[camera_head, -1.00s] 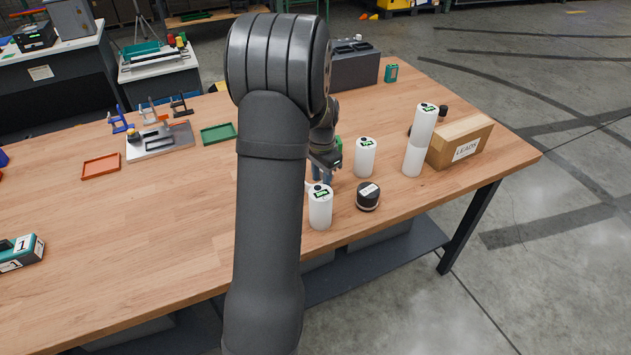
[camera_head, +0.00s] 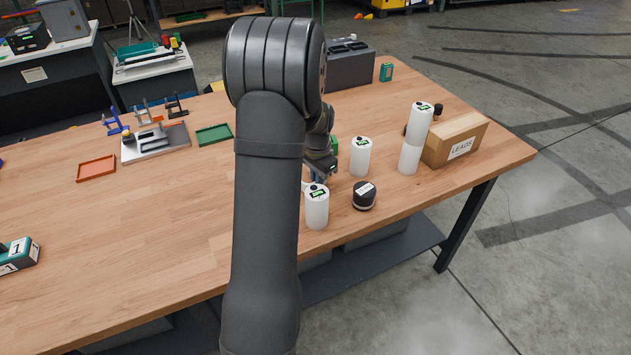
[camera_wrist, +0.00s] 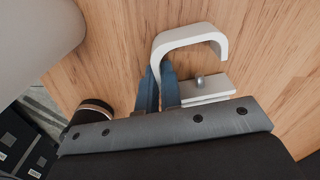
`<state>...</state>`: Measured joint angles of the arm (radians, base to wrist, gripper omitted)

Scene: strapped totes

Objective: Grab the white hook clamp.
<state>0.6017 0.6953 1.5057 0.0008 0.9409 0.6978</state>
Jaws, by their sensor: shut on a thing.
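The white hook clamp (camera_wrist: 190,40) shows in the wrist view as a curved white hook with a flat white foot and a small metal screw. The exact contact is partly hidden. In the head view my gripper (camera_head: 319,176) is low over the table, behind a white bottle, and mostly hidden by my arm. Only a small white bit of the clamp (camera_head: 307,187) shows there.
White bottles (camera_head: 316,210) (camera_head: 360,158) and a dark round jar (camera_head: 364,197) stand close to my gripper. Two stacked white bottles (camera_head: 411,155) and a cardboard box (camera_head: 455,140) are farther right. The table's (camera_head: 150,230) left middle is clear.

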